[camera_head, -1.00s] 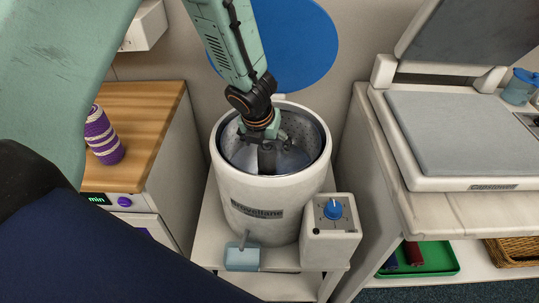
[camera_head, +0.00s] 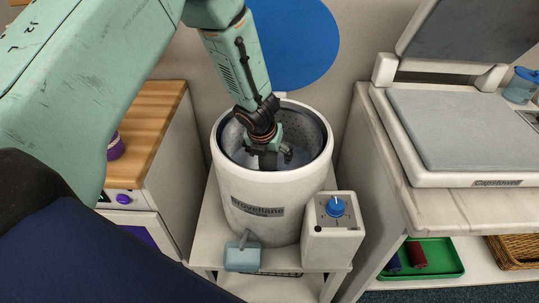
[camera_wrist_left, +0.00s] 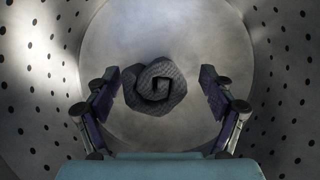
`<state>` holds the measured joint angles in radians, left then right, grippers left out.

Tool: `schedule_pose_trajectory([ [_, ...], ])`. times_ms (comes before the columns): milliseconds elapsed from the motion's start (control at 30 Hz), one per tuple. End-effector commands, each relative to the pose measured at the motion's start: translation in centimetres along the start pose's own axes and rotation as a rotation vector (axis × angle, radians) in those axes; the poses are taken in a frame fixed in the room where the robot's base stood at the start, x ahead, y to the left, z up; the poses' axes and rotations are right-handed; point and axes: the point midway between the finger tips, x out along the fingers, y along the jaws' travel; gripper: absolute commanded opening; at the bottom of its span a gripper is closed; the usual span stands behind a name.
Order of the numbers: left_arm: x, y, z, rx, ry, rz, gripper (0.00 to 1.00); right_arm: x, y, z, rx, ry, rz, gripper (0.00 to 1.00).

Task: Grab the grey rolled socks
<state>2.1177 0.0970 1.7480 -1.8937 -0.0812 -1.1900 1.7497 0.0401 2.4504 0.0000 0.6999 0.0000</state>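The grey rolled socks (camera_wrist_left: 158,88) show in the left wrist view as a dark grey roll with a spiral end. They lie at the bottom of the metal drum of a white washer (camera_head: 265,218). My left gripper (camera_wrist_left: 164,92) is open inside the drum, one finger on each side of the roll. A gap shows between the socks and each finger; the exact depth is hard to tell. In the head view my left gripper (camera_head: 268,160) reaches down into the drum, and the socks are hidden there. My right gripper is not in view.
The drum's perforated wall (camera_wrist_left: 278,75) closes in around the gripper. A blue round lid (camera_head: 295,45) stands behind the washer. A control box with a blue knob (camera_head: 336,206) is at its front right. A wooden-topped counter (camera_head: 155,115) is left, a press (camera_head: 455,130) right.

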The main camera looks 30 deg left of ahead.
Motion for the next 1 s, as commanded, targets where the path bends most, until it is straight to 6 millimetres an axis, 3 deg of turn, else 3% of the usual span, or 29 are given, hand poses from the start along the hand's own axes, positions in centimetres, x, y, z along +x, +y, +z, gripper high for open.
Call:
schedule_pose_trajectory([
  [600, 0.0, 0.0, 0.0, 0.001, 0.0, 0.0, 0.28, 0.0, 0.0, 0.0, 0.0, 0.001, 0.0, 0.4],
  [867, -0.2, 0.0, 0.1, 0.001, 0.0, 0.0, 0.27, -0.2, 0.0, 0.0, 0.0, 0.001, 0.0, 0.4],
  [1000, -1.3, 0.0, 0.5, 0.001, 0.0, 0.0, 0.27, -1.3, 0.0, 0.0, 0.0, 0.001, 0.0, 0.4],
])
